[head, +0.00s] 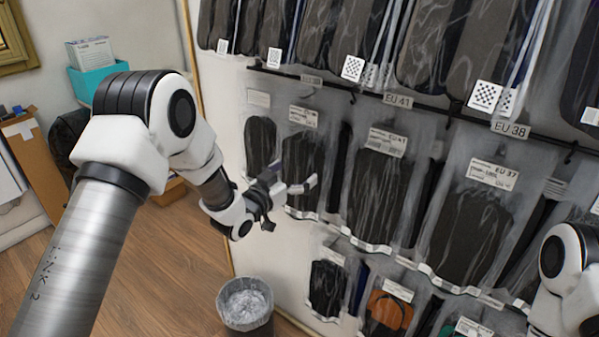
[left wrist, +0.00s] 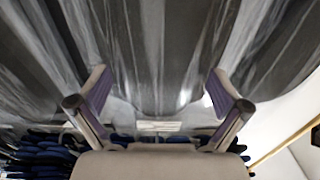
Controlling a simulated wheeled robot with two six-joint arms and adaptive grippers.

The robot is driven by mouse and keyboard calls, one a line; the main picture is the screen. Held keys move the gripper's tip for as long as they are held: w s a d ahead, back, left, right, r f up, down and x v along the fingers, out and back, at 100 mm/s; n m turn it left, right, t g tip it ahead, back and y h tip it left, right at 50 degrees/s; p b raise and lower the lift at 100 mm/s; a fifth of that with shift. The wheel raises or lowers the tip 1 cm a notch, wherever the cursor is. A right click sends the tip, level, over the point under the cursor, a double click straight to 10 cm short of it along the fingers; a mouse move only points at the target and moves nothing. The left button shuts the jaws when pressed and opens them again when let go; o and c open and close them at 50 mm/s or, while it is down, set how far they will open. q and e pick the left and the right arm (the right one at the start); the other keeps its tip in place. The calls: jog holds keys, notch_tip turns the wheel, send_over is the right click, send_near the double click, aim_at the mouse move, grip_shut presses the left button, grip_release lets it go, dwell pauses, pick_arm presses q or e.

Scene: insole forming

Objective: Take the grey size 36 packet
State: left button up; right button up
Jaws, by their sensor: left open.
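Several clear packets with dark grey insoles hang on the wall board. I cannot read a size 36 on any label, so I cannot tell which is the grey size 36 packet. My left gripper (head: 297,173) is open in front of a dark grey packet (head: 301,150) in the middle row and hides part of it. In the left wrist view the open fingers (left wrist: 158,98) flank the lower end of a grey packet (left wrist: 150,45); nothing is seen gripped. I cannot tell whether they touch it. My right gripper is out of view.
Smaller packets, one orange (head: 388,313), hang below. A bin (head: 246,304) stands on the floor below my left gripper. A teal box (head: 97,82) is at the left.

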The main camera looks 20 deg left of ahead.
pick_arm(q)
jog(key=c, duration=1.1)
